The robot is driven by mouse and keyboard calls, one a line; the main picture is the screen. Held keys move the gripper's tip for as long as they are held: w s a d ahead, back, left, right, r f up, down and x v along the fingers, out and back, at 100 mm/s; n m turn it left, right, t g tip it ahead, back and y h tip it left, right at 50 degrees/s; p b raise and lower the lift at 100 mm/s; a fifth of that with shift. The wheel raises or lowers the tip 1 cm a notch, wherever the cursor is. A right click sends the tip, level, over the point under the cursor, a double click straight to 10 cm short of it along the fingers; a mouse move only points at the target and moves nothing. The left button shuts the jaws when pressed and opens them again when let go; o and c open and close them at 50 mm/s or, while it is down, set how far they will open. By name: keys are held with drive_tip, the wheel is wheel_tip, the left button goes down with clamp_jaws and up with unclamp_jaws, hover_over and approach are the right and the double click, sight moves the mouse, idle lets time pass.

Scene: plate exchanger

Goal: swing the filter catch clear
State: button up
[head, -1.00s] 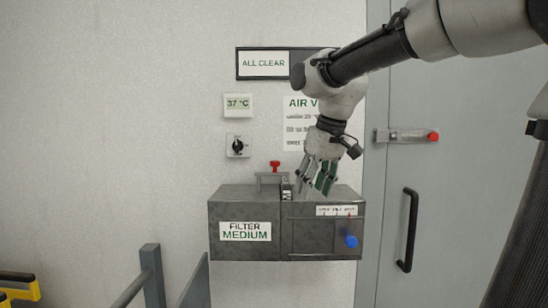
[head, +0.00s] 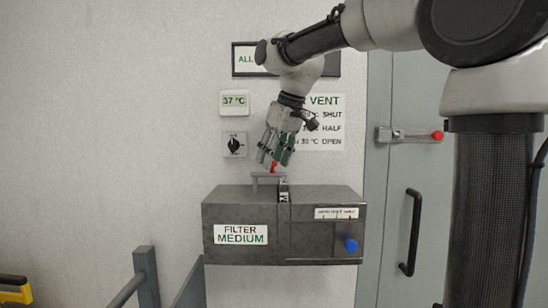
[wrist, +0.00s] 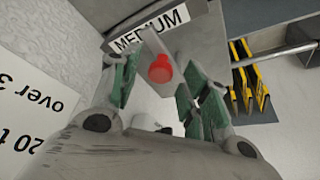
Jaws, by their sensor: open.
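The filter box (head: 240,208) is a dark grey housing on the wall, labelled FILTER MEDIUM. On its top stands a light grey catch bar (head: 265,177) with a red knob (head: 274,168). My gripper (head: 272,162) points down just above the knob, its fingertips close to it. In the wrist view, the red knob (wrist: 160,69) sits on the grey bar between my open, green-padded fingers (wrist: 155,88). The knob looks clear of both fingers, but contact is hard to judge. In the head view the fingers partly hide the knob.
A slider with a blue knob (head: 351,245) is on the box's right front. Above are a 37 °C display (head: 234,103), a dial (head: 236,145) and a vent sign (head: 328,120). A grey door with a black handle (head: 410,232) stands right; a grey rail (head: 146,275) stands lower left.

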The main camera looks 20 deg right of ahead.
drive_tip(key=shift+f, duration=0.1)
clamp_jaws()
drive_tip(key=shift+s, duration=0.1)
idle(0.3)
drive_tip(key=s+a+m+g+h, duration=0.1)
drive_tip(key=a+m+h, duration=0.5)
drive_tip(key=m, duration=1.2)
drive_tip(key=shift+s+a+g, duration=0.35)
drive_tip(key=shift+s+g, duration=0.05)
drive_tip(key=shift+s, duration=0.2)
